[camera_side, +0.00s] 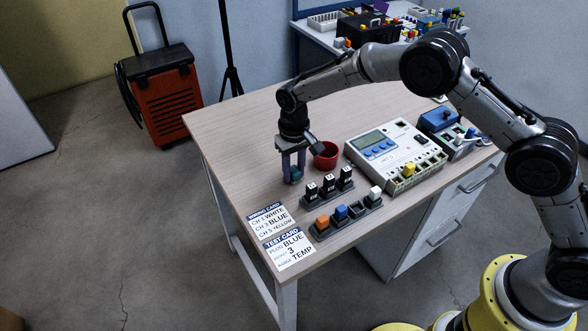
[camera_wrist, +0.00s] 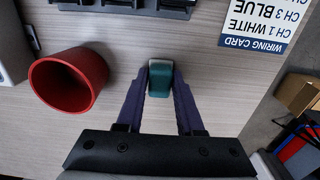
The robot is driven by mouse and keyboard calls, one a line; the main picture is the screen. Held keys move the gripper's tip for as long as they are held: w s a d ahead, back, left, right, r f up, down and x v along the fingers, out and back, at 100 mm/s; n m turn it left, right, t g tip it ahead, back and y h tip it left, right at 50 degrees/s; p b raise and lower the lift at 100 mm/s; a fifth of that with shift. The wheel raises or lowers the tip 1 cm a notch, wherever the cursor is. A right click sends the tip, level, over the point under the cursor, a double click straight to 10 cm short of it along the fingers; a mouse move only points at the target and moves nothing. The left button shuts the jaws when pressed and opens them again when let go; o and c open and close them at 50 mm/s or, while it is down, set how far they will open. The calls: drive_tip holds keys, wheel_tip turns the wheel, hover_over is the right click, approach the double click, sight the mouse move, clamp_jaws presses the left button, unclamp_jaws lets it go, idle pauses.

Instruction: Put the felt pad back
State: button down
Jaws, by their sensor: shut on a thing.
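The felt pad is a small teal block with a pale edge, seen between my fingertips in the wrist view (camera_wrist: 160,80) and low over the table in the side view (camera_side: 296,174). My gripper (camera_side: 292,172) points down with its purple fingers shut on the pad; the fingers also show in the wrist view (camera_wrist: 160,88). I cannot tell whether the pad touches the table (camera_side: 245,140). A red cup (camera_side: 326,157) stands beside my gripper, on its right in the side view and on the left in the wrist view (camera_wrist: 68,80).
A rack with black plugs (camera_side: 328,189) and a rack with orange, blue and white plugs (camera_side: 345,215) lie in front. A wiring card (camera_side: 268,219) and a test card (camera_side: 290,250) lie near the front edge. A white meter unit (camera_side: 395,155) is right. The table's back left is clear.

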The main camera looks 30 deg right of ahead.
drive_tip(key=shift+c, duration=2.3)
unclamp_jaws()
drive_tip(key=shift+o, duration=0.3)
drive_tip(key=shift+o, duration=0.5)
drive_tip(key=shift+r, duration=3.45)
